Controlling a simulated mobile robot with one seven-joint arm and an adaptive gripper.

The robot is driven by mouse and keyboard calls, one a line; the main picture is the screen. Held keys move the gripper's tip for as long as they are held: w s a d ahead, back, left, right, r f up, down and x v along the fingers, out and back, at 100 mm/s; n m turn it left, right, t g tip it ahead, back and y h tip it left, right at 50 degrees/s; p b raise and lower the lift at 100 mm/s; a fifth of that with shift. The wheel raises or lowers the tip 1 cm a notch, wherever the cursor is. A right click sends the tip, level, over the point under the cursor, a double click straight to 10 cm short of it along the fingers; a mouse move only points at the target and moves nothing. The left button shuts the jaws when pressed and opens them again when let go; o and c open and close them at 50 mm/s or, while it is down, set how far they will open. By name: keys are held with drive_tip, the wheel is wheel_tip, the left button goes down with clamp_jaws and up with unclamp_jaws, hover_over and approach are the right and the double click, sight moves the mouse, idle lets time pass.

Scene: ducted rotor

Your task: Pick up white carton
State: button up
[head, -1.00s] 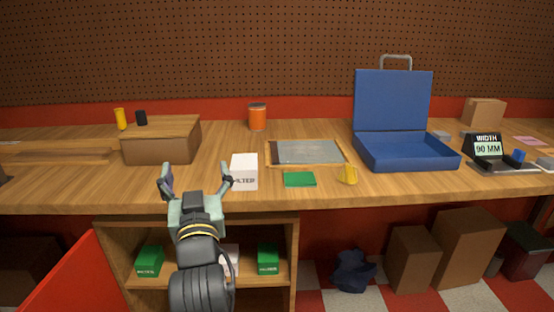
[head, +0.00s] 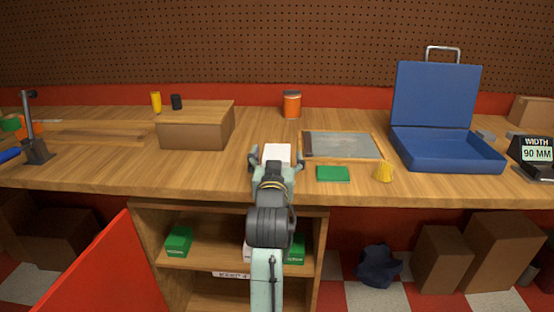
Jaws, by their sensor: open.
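The white carton (head: 277,151) stands on the wooden workbench near its front edge. Only its white top shows; my gripper hides its front face. My gripper (head: 277,158) is open, with one finger at the left and one at the right of the carton as seen in the head view. I cannot tell whether the fingers touch it or how far they reach along its sides.
Right of the carton lie a green pad (head: 333,174), a yellow object (head: 384,172) and a framed grey panel (head: 343,145). A brown box (head: 195,126) is behind to the left. An open blue case (head: 446,149) stands at the right.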

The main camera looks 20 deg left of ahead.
drive_tip(key=shift+x, duration=0.75)
drive_tip(key=shift+a, duration=0.1)
drive_tip(key=shift+c, duration=0.3)
drive_tip(key=c, duration=1.3)
drive_tip(key=shift+c, duration=0.2)
